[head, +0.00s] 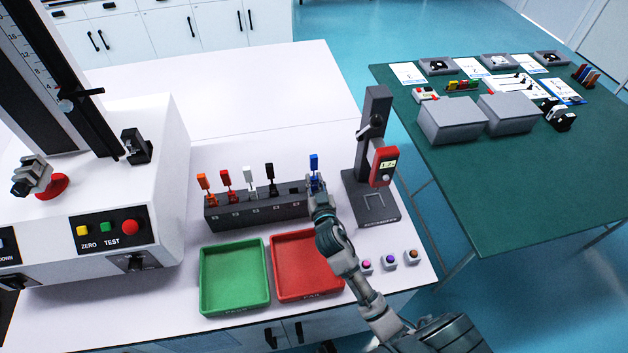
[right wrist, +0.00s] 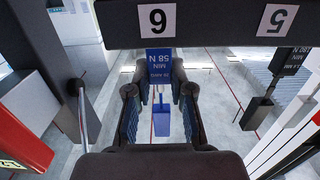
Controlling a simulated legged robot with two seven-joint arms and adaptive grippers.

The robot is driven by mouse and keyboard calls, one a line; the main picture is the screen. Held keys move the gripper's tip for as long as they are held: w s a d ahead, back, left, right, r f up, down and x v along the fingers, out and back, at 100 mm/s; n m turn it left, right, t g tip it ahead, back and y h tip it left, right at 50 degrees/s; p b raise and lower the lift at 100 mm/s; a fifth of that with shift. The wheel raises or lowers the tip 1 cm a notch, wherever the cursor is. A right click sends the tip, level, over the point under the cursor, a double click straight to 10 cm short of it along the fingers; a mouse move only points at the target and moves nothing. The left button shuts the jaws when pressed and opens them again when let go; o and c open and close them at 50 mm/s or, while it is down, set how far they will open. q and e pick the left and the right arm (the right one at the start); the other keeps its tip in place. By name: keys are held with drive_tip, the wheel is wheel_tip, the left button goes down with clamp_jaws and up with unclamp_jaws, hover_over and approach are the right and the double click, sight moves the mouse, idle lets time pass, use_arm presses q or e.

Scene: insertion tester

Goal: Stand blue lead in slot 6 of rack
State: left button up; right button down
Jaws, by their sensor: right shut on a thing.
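The dark slotted rack (head: 255,211) stands on the white bench. Orange (head: 203,182), red (head: 226,180), white (head: 251,180) and black (head: 270,174) leads stand in it from the left, with a gap right of the black one. The blue lead (head: 314,162) is upright at the rack's right end, in my right gripper (head: 318,190). In the right wrist view, the gripper (right wrist: 163,78) is shut on the blue lead (right wrist: 160,56) beside the rack's number 6 plate (right wrist: 157,18). Whether its lower end is seated is hidden. My left gripper is out of view.
A grey stand with a red gauge (head: 384,167) is close right of the rack. Green (head: 234,277) and red (head: 297,268) trays lie in front, with small round pieces (head: 390,259) to their right. A large white tester (head: 110,190) is at left.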

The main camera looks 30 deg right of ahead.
drive_tip(key=shift+d+f, duration=0.1)
drive_tip(key=shift+f, duration=0.15)
drive_tip(key=c, duration=0.9)
unclamp_jaws()
drive_tip(key=shift+c, duration=0.2)
drive_tip(key=v, duration=1.2)
drive_tip(key=shift+f, duration=0.1)
